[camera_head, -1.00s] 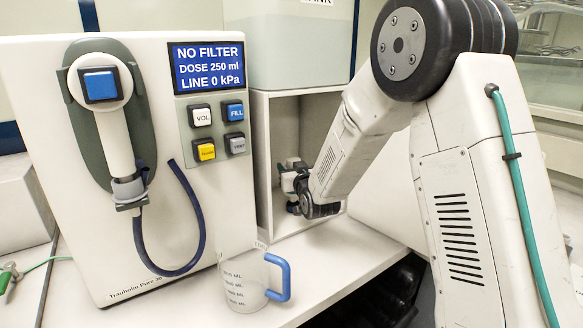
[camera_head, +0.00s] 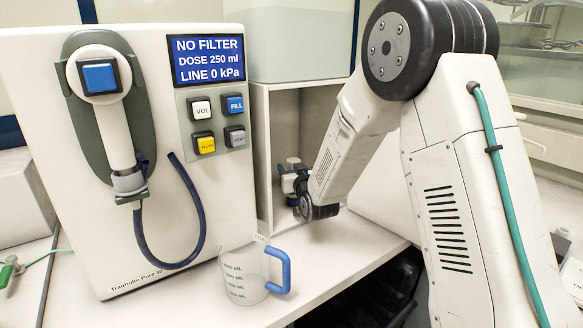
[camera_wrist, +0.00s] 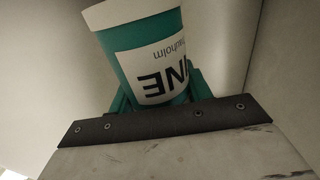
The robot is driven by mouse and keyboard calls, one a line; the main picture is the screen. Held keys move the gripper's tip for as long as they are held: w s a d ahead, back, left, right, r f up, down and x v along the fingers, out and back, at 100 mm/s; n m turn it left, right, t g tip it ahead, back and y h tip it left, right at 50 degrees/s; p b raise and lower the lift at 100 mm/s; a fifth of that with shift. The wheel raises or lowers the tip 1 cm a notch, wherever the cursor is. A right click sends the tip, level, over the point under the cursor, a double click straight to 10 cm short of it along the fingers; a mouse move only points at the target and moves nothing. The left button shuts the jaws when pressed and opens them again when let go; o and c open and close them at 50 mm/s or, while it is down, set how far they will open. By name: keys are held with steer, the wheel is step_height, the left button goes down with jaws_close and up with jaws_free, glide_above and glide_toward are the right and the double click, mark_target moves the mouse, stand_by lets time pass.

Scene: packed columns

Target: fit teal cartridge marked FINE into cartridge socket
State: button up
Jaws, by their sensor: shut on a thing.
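The teal cartridge (camera_wrist: 150,40) has a white end and a white label, upside down in the wrist view, on which "INE" can be read. My gripper (camera_wrist: 162,92) is shut on it, with green fingers on both sides of its body. In the head view my gripper (camera_head: 291,181) is inside the open white compartment (camera_head: 264,150), partly hidden behind my forearm. I cannot make out the cartridge socket in either view.
The dispenser (camera_head: 75,225) stands left of the compartment; its screen (camera_head: 208,60) reads "NO FILTER, DOSE 250 ml, LINE 0 kPa". A clear jug (camera_head: 243,277) with a blue handle stands on the counter in front. Compartment walls are close around my gripper.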

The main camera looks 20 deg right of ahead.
steer(key=shift+f, duration=0.2)
steer(key=o, duration=1.2)
steer(key=shift+s, duration=0.15)
steer(key=s, duration=0.7)
steer(key=shift+s+d, duration=0.15)
steer(key=shift+s, duration=0.15)
steer(key=s+d+r+g, duration=0.1)
steer(key=s+g, duration=0.4)
steer(key=s, duration=0.9)
steer(key=s+d+r+g, duration=0.1)
steer(key=s+r+g, duration=0.3)
steer(key=s, duration=1)
steer(key=s+r+g, duration=0.2)
steer(key=s+g, duration=0.5)
steer(key=s, duration=0.7)
steer(key=shift+s+d+r+m+g+h, duration=0.25)
steer(key=shift+s+d+m+g+h, duration=0.05)
steer(key=shift+s+d+g, duration=0.1)
